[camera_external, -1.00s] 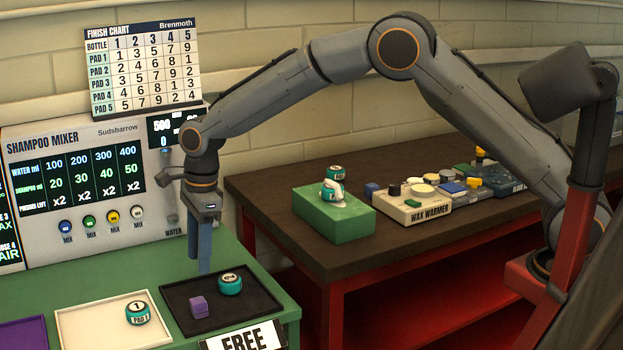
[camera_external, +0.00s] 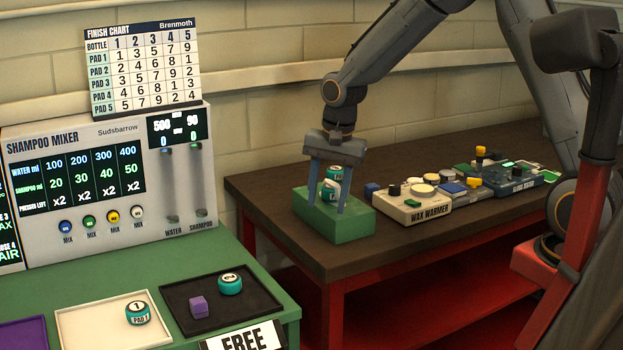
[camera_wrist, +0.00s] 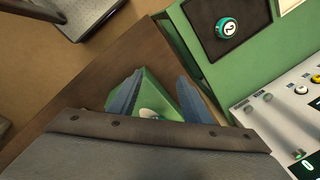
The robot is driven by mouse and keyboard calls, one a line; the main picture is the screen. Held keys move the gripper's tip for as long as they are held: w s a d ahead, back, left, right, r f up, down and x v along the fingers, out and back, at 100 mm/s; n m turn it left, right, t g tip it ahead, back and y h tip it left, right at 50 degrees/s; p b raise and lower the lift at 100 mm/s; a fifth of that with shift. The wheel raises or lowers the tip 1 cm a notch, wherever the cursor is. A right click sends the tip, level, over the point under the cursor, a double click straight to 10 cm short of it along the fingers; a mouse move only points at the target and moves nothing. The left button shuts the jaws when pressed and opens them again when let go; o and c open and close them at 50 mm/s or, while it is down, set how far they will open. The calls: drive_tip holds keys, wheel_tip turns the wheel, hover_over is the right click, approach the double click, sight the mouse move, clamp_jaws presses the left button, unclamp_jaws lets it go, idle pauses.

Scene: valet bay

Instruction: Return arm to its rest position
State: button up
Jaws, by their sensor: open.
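My gripper (camera_external: 329,192) is at the green block (camera_external: 345,224) on the dark brown bench (camera_external: 283,195). Its two blue-grey fingers are apart, pointing down, with a teal and white pad bottle (camera_external: 334,174) between them in the external view. I cannot tell whether they touch it. In the wrist view the fingers of my gripper (camera_wrist: 155,97) stand open over the green block (camera_wrist: 150,104); a little teal and white shows between them, mostly hidden by the gripper body.
A wax warmer (camera_external: 412,204) and other devices stand right of the block. On the green counter, a black tray (camera_external: 250,309) holds a teal bottle (camera_external: 230,284) and a purple cube (camera_external: 199,307). A white tray (camera_external: 85,325) holds a PAD 1 bottle (camera_external: 138,313). The shampoo mixer (camera_external: 100,185) stands behind.

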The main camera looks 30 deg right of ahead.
drive_tip(key=s+d+r+n+p, duration=0.25)
drive_tip(key=s+d+n, duration=0.65)
drive_tip(key=s+d, duration=0.95)
drive_tip(key=shift+h, duration=0.4)
drive_tip(key=f+b, duration=0.1)
drive_tip(key=w+d+f+b, duration=0.1)
drive_tip(key=f, duration=0.1)
drive_tip(key=f+b, duration=0.1)
drive_tip(key=f, duration=0.1)
drive_tip(key=shift+w+d+f+b, duration=0.1)
drive_tip(key=shift+w+d+b, duration=0.05)
drive_tip(key=shift+b, duration=0.2)
